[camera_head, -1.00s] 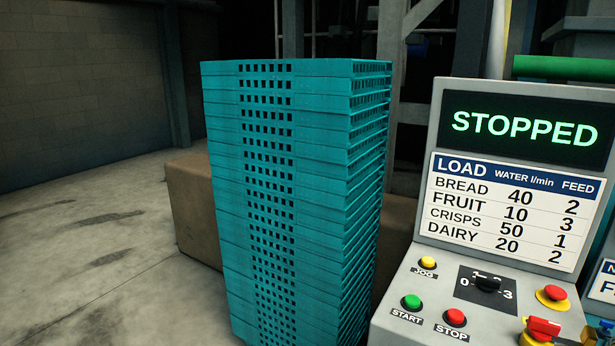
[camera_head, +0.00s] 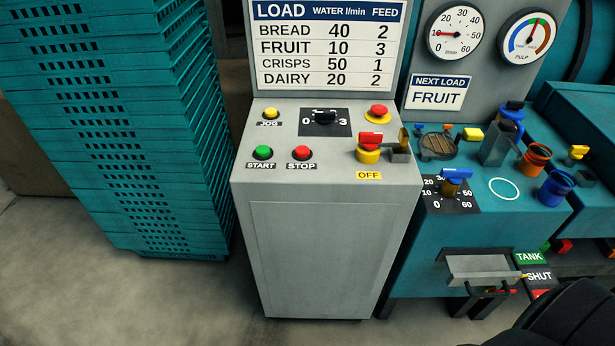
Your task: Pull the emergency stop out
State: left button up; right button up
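The emergency stop (camera_head: 378,111) is a red mushroom button on a yellow collar. It sits at the upper right of the sloped top of the grey control console (camera_head: 322,245). Whether it is pressed in or out is too small to tell. Neither of my grippers is in view. A dark rounded shape at the bottom right corner looks like part of my own body.
The console also carries a green START button (camera_head: 263,152), a red STOP button (camera_head: 302,152), a yellow JOG button (camera_head: 270,113), a black dial (camera_head: 325,118) and a red-handled switch (camera_head: 369,142) marked OFF. Teal crates (camera_head: 130,130) stand left, a teal machine (camera_head: 480,240) right.

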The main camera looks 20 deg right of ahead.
aim_at(379, 110)
jog(key=i+l+z, duration=0.1)
jog(key=z, duration=0.8)
